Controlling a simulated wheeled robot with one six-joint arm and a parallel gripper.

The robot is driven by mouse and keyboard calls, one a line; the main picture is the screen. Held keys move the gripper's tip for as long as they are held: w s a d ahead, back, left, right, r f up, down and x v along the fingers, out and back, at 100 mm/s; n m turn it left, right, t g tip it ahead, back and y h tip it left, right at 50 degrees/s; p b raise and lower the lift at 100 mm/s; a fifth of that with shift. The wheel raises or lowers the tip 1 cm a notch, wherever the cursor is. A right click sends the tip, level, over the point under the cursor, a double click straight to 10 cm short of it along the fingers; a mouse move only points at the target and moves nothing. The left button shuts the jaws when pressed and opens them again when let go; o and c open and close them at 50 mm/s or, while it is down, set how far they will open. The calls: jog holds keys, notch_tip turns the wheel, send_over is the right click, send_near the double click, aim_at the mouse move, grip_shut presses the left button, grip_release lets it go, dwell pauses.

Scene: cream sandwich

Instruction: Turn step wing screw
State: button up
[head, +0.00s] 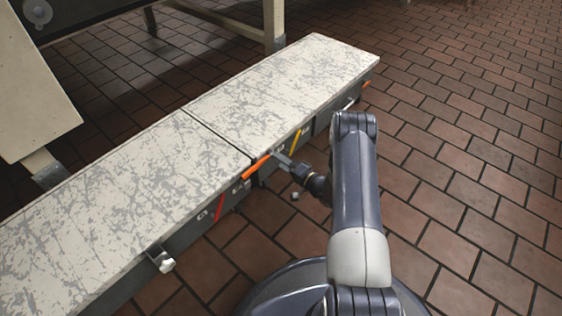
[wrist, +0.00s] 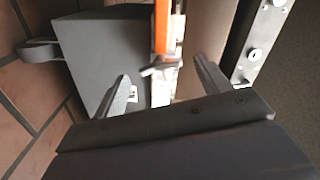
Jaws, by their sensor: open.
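In the wrist view, a small grey winged piece that looks like the wing screw (wrist: 160,69) sits at the lower end of an orange bar (wrist: 165,28). My gripper (wrist: 162,78) is open, with one finger on either side of this piece and no visible contact. In the head view, my gripper (head: 282,160) is at the side of the long pale step (head: 285,80), close to the orange bar (head: 257,166). The wing screw cannot be made out there.
A pale knob on a bracket (head: 166,264) sticks out of the near side of the step. Red (head: 219,206) and yellow (head: 296,139) marks show along that side. A small grey object (head: 295,196) lies on the tiled floor. Open floor (head: 460,180) extends to the right.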

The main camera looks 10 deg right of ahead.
jog(key=p+v, duration=0.2)
jog(key=v, duration=0.8)
jog(key=shift+p, duration=0.4)
jog(key=shift+w+a, duration=0.1)
jog(key=b+x, duration=0.3)
jog(key=x, duration=0.7)
jog(key=shift+w+a, duration=0.2)
jog(key=shift+w, duration=0.1)
